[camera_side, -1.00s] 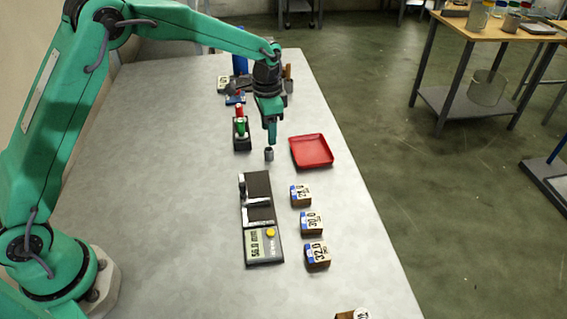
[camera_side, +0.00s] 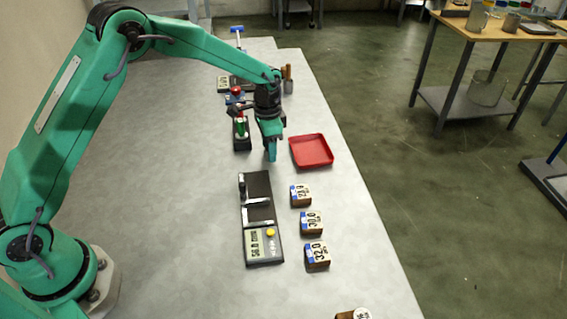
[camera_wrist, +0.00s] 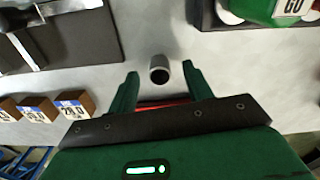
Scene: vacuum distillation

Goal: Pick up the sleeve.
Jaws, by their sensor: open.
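The sleeve (camera_wrist: 160,69) is a small grey hollow cylinder, standing on the table in the wrist view. It lies between, or just beyond, the tips of my two green fingers, with a gap visible on each side. In the side view my gripper (camera_side: 270,156) points down at the table and hides the sleeve. My gripper is open, and its fingers also show in the wrist view (camera_wrist: 160,77). I cannot tell exactly how high the fingertips are above the table.
A red tray (camera_side: 312,151) lies right of my gripper. A black measuring device (camera_side: 259,219) with a display is nearer the camera. Numbered blocks (camera_side: 311,223) stand beside it. A black holder (camera_side: 242,145) with a green-topped item is close on the left.

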